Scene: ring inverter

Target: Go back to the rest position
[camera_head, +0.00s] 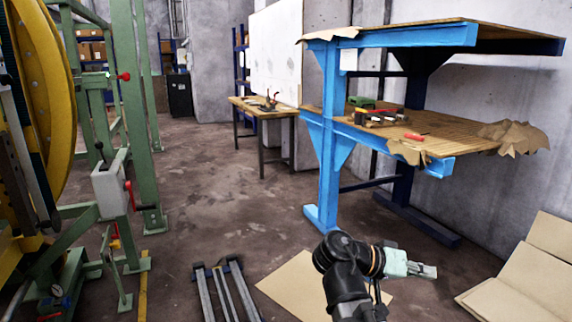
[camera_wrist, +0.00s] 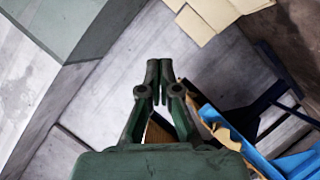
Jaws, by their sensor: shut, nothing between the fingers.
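My gripper (camera_head: 424,270) is at the lower right of the head view, held in the air in front of the blue shelf and pointing right. In the wrist view my gripper (camera_wrist: 159,68) has its two fingertips together, with nothing between them. Beyond the fingers the wrist view shows grey wall and floor surfaces.
A blue shelf (camera_head: 327,130) with wooden boards stands right of centre; a red item (camera_head: 414,137) lies on its middle board. Green machinery (camera_head: 143,120) with a yellow ring (camera_head: 45,90) fills the left. Cardboard sheets (camera_head: 530,275) lie at lower right. The floor between machinery and shelf is mostly open.

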